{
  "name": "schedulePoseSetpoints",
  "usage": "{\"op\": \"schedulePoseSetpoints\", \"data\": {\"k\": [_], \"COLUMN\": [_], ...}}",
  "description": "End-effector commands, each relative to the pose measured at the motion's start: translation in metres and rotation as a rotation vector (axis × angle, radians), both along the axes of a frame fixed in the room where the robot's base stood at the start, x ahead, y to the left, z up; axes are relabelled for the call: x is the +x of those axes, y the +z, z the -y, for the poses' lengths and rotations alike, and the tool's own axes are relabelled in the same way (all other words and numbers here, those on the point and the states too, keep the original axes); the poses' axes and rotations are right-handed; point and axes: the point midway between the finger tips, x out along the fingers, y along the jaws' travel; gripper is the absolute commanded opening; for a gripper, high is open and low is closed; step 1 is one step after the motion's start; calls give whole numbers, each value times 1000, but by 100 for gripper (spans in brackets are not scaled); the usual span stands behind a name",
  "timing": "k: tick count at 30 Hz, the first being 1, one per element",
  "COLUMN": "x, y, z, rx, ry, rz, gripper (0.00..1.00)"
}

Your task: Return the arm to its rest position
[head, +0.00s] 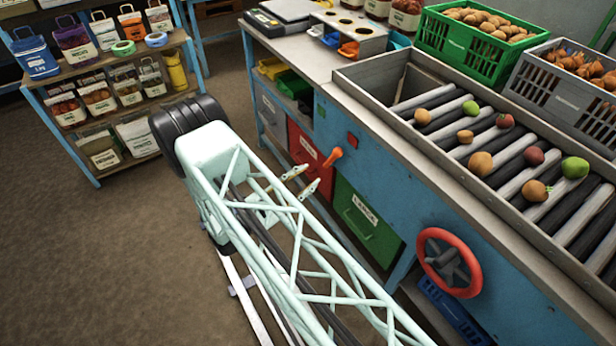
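My arm's pale green lattice link runs from the left middle to the bottom of the head view. My gripper (303,180) shows just past the link's right edge, in front of the workbench's drawers. Its two small pale fingertips stand apart with nothing seen between them, so it looks open and empty. The rest of the gripper is partly hidden behind the lattice.
The blue workbench (480,250) fills the right, with a red handwheel (449,263) and an orange lever (333,157) on its front. Its roller tray (440,165) holds several fruits and vegetables. A shelf (88,72) with bags stands at left. Floor (70,240) is clear at lower left.

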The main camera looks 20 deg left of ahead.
Motion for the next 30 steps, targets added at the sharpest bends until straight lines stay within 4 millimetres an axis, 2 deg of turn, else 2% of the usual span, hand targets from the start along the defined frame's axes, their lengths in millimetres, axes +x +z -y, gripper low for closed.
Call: {"op": "schedulePoseSetpoints", "data": {"k": [17,23,30], "x": [3,10,23], "y": [5,28,72], "z": [3,18,49], "rx": [5,27,76], "ry": [-12,-64,-175], "rz": [-1,-3,-12], "gripper": [29,29,29]}}
